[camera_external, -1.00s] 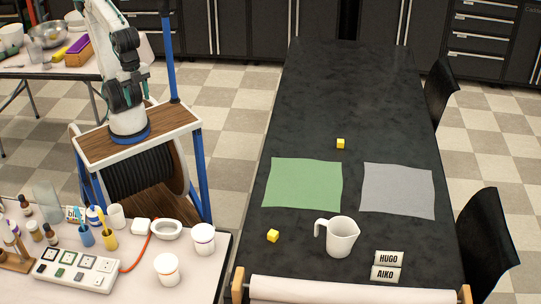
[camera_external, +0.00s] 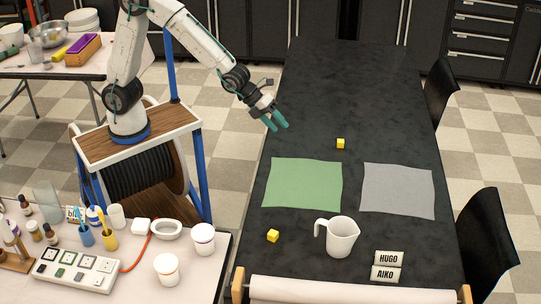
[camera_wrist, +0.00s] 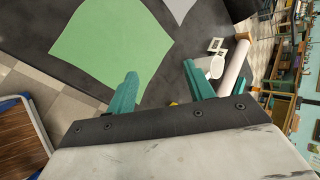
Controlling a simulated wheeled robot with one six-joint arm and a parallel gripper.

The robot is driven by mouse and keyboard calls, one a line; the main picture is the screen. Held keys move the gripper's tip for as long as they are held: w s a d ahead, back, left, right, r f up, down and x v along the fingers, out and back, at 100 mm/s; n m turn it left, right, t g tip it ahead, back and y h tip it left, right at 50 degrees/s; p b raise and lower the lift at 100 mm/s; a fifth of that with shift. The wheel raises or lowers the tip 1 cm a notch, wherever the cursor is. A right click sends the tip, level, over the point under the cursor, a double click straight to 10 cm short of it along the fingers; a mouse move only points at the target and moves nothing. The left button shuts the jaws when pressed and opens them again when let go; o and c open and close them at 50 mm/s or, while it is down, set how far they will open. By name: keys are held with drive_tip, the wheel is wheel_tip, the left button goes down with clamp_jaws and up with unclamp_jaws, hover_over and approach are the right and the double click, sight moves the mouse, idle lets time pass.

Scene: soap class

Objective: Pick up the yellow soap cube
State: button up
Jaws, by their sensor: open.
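Two small yellow cubes sit on the black table. The far yellow cube (camera_external: 340,143) is behind the gap between the two mats. The near yellow cube (camera_external: 273,236) is left of the white jug, close to the table's left edge. My gripper (camera_external: 278,123) is open and empty, above the table's left side, left of the far cube and apart from both cubes. In the wrist view its teal fingers (camera_wrist: 160,72) are spread. A sliver of a yellow cube (camera_wrist: 173,103) shows there, mostly hidden by the gripper body.
A green mat (camera_external: 302,184) and a grey mat (camera_external: 398,190) lie on the table (camera_external: 350,85). Chairs line the right side. The far table is clear.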

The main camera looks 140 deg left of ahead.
drive_tip(key=a+f+m+t+y, duration=0.1)
drive_tip(key=a+f+m, duration=0.2)
drive_tip(key=a+f, duration=0.35)
drive_tip(key=a+f+m+y, duration=0.15)
drive_tip(key=a+f, duration=0.25)
drive_tip(key=a, duration=0.5)
drive_tip(key=m+t+y, duration=0.1)
drive_tip(key=m+y, duration=0.1)
drive_tip(key=m, duration=0.5)
approach(340, 144)
drive_tip(key=shift+w+a+f, duration=0.15)
drive_tip(key=shift+a+f, duration=0.5)
drive_tip(key=x, duration=0.7)
drive_tip(key=shift+a, duration=0.45)
drive_tip(key=c, duration=1)
